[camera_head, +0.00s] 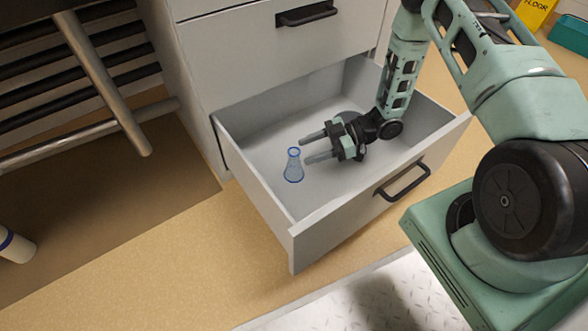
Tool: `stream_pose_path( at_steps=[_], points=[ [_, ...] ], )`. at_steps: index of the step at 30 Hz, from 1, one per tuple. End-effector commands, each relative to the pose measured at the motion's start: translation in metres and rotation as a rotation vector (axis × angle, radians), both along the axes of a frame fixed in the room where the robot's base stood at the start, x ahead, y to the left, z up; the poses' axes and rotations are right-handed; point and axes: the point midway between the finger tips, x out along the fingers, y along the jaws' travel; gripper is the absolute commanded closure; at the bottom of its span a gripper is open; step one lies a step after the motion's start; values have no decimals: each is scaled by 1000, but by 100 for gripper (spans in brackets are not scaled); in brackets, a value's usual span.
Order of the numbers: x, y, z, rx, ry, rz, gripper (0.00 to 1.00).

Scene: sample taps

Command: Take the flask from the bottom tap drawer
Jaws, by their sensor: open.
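The bottom drawer (347,222) is pulled open. A small clear flask with blue edges (293,167) stands upright inside it, near its left wall. My gripper (304,148) is inside the drawer area, to the right of the flask. Its two fingers point left toward the flask, with a gap between them. The lower fingertip is close beside the flask; I cannot tell whether they touch. The gripper is open and holds nothing.
A closed drawer with a dark handle (306,15) is above. The open drawer's front carries a dark handle (403,182). A metal rack (95,75) stands at left. A white cylinder (14,246) lies at the left edge. Tan floor (150,265) in front is clear.

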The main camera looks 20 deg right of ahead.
Motion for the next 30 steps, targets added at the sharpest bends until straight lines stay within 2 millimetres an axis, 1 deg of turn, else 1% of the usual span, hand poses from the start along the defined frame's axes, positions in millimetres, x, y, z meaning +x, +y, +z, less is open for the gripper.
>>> stream_pose_path(
  at_steps=[5,12,15,20,21,23,24,25,26,30],
  points=[
    [4,16,-8,1,-1,2,48],
    [10,43,-15,0,0,2,48],
    [11,47,-14,-1,0,0,48],
    [11,47,-13,-1,0,0,48],
    [11,46,-13,-1,0,0,59],
    [11,46,-13,-1,0,0,76],
    [11,46,-13,-1,0,0,87],
    [11,46,-13,-1,0,0,95],
    [11,46,-13,-1,0,0,100],
    [11,46,-13,-1,-1,0,100]
  ],
)
